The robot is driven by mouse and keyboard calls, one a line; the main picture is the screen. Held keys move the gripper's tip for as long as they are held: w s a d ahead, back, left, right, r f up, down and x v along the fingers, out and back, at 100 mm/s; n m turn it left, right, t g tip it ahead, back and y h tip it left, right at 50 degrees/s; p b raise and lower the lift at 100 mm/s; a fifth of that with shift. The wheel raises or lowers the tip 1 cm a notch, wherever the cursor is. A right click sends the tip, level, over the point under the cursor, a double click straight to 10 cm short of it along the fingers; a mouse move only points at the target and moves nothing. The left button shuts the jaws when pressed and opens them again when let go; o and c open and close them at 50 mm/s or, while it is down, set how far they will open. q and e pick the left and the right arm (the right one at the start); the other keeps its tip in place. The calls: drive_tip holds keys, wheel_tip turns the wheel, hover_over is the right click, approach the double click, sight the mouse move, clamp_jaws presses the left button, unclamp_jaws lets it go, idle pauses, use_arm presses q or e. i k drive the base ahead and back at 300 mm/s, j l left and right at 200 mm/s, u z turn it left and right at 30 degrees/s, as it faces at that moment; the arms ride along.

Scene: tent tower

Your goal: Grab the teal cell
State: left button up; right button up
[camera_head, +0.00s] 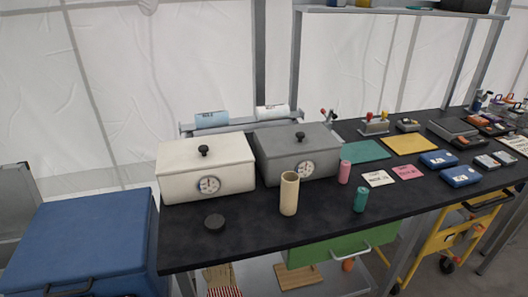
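The teal cell (361,199) is a small upright teal cylinder. It stands on the dark table near its front edge, right of a taller cream cylinder and in front of a pink cell (345,172). Nothing touches it or covers it. Neither of my grippers shows in the head view.
The cream cylinder (289,194) stands left of the teal cell. White (200,180) and grey (275,167) lidded boxes with dials stand behind. White (378,179) and pink (408,173) cards lie to the right.

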sight(362, 194)
drive_tip(key=l+z, duration=0.55)
drive_tip(key=z, duration=0.2)
drive_tip(key=i+l+z, duration=0.15)
drive_tip(key=z, duration=0.2)
drive_tip(key=l, duration=0.1)
